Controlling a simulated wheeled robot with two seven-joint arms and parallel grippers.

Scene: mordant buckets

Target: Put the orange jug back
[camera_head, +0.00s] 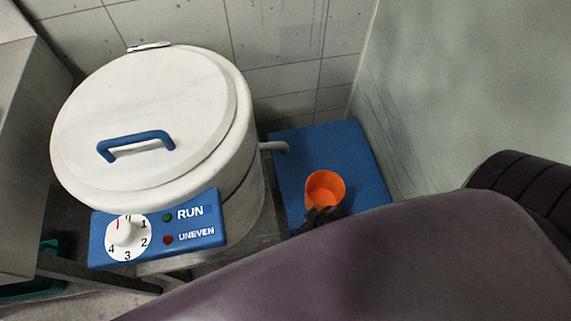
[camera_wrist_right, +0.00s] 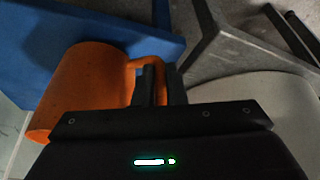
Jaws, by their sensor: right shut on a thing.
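The orange jug (camera_head: 325,187) shows in the head view at the blue surface, its open mouth facing up toward the camera. In the right wrist view the orange jug (camera_wrist_right: 84,90) lies left of my right gripper (camera_wrist_right: 158,82), whose two dark fingers are shut on the jug's handle. In the head view my right gripper (camera_head: 322,214) shows only as a small dark part at the jug's near side; my arm hides the rest. Whether the jug's base touches the blue surface (camera_head: 290,165) cannot be told. My left gripper is not in view.
A large white lidded drum (camera_head: 150,110) with a blue handle stands left of the blue surface. Its pipe (camera_head: 273,146) sticks out toward that surface. A blue control panel (camera_head: 160,232) is on its front. Walls close in behind and to the right.

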